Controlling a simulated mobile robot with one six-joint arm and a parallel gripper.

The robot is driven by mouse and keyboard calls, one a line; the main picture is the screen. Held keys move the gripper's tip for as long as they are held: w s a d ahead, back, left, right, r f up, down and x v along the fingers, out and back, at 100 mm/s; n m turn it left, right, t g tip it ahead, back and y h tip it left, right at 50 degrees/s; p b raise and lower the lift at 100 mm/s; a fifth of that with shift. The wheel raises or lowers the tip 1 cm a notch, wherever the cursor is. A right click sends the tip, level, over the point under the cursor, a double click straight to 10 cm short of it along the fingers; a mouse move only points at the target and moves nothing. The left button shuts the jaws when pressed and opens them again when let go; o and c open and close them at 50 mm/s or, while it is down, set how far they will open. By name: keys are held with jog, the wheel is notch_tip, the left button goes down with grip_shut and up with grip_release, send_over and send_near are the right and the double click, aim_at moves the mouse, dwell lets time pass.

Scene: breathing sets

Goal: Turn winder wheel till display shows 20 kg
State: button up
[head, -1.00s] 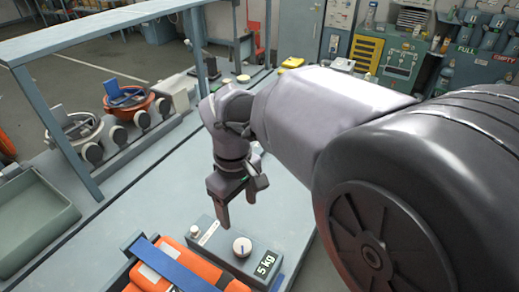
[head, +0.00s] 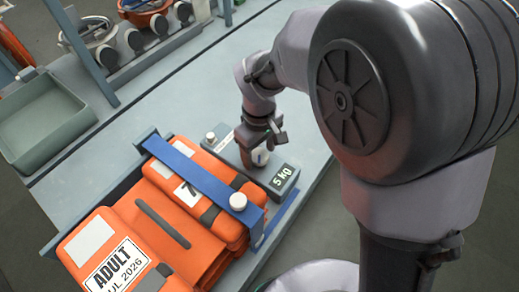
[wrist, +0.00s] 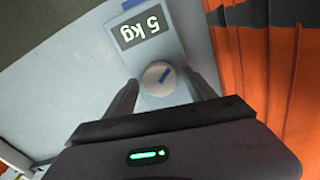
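My gripper (head: 262,143) points down over the grey winder box (head: 226,149). The display (head: 282,176) on the box reads 5 kg, and the same display (wrist: 140,27) appears upside down in the wrist view.
Orange packs (head: 178,225) under a blue strap (head: 195,170) lie directly beside the winder box. A white knob (head: 238,201) stands on the strap frame. An empty green-grey tray (head: 45,120) is at the left. The bench top (head: 120,150) is clear behind the box.

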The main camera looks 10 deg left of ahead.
jog(key=c, duration=1.2)
jog(key=shift+o, duration=0.2)
jog(key=m, duration=1.1)
jog(key=shift+m, duration=0.5)
jog(key=o, duration=1.4)
jog(key=shift+c, duration=0.2)
